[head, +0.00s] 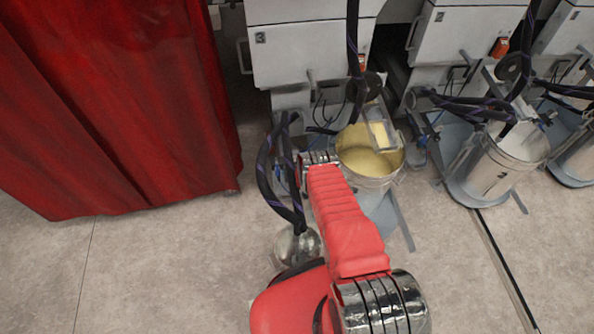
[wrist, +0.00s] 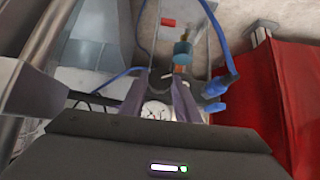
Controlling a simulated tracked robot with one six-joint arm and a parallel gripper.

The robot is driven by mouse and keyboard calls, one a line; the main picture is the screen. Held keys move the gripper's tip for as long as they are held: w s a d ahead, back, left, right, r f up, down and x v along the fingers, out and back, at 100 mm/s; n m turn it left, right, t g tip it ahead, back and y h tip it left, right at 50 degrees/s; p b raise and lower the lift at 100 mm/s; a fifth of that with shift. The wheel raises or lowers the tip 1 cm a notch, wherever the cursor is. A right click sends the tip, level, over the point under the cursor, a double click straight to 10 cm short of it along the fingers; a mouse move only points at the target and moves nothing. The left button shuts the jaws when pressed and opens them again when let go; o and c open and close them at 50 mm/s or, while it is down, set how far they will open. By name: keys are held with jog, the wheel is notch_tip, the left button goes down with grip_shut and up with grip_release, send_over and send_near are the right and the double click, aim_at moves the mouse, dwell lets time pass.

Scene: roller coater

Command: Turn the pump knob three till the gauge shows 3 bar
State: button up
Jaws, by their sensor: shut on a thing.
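The machine marked 3 (head: 310,55) stands at the top middle of the head view, with its pump parts and dark hoses below. In the wrist view my gripper (wrist: 160,92) has its two dark fingers closed in around something small, which I take to be pump knob three; the knob itself is mostly hidden. A white round gauge (wrist: 156,110) shows between and behind the fingers, partly covered by the gripper body. Its reading is too small to tell. In the head view my red arm hides the gripper and the knob.
A bucket of yellow coating (head: 371,183) stands just right of my arm. A red curtain (head: 110,110) hangs at the left. Bucket 2 (head: 492,172) stands at the right. Dark hoses (head: 264,175) loop beside my arm. Blue tubes (wrist: 218,38) run near the fingers. The floor at lower left is clear.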

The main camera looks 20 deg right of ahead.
jog(key=shift+w+r, duration=0.1)
jog(key=shift+w, duration=0.05)
dwell(0.4)
jog(key=o, duration=1)
jog(key=shift+o, duration=0.2)
jog(key=shift+s+r, duration=0.1)
jog(key=shift+s, duration=0.15)
jog(key=v, duration=1.3)
jog(key=shift+s+d, duration=0.15)
jog(key=shift+s, duration=0.05)
